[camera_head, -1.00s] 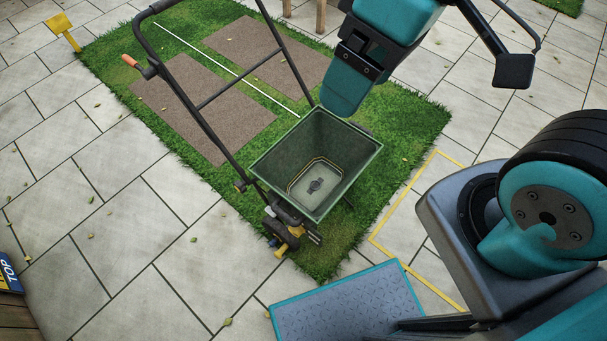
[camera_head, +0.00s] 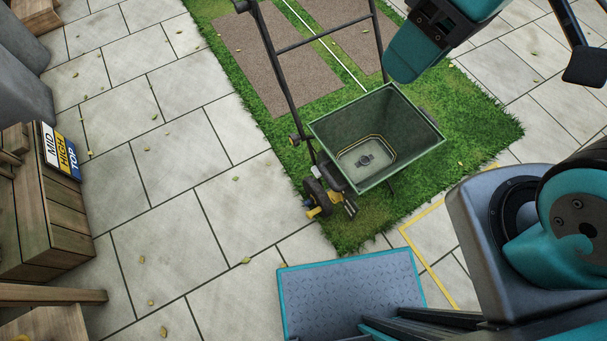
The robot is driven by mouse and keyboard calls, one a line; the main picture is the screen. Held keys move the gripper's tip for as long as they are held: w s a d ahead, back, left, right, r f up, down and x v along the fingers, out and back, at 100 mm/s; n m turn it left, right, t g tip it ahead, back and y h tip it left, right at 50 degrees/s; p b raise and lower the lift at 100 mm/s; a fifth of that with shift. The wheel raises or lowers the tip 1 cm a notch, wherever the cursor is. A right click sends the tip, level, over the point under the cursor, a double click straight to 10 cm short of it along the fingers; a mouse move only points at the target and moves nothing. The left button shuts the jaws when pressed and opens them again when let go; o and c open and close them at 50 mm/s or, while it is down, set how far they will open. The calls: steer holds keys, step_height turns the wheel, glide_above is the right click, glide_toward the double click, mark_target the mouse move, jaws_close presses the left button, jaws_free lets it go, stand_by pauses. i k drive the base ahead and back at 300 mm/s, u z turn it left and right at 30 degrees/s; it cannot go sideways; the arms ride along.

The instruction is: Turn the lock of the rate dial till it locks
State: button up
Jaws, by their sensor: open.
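A spreader with a dark green hopper (camera_head: 408,112) stands at the front edge of a grass patch, its black handle frame (camera_head: 281,95) rising behind. Low on its front left is a mechanism with a yellow part (camera_head: 319,211) and a small blue part. These are probably at the rate dial, but the dial's face, its lock and their setting are too small to make out. My gripper (camera_head: 405,64), with a teal finger below a black bracket, hangs at the top, open and empty. In the picture it is above and right of the hopper, apart from the mechanism.
A blue-edged, grey textured platform (camera_head: 345,298) lies in front of the spreader. A yellow floor outline (camera_head: 426,256) is to its right. Paving between is clear except for leaves.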

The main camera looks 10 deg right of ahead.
mark_target(315, 169)
steer(key=k, duration=0.4)
steer(key=u, duration=0.2)
steer(key=i, duration=0.45)
steer(key=u, duration=2.65)
steer(key=k, duration=0.85)
steer(key=z, duration=1.1)
steer(key=i, duration=0.5)
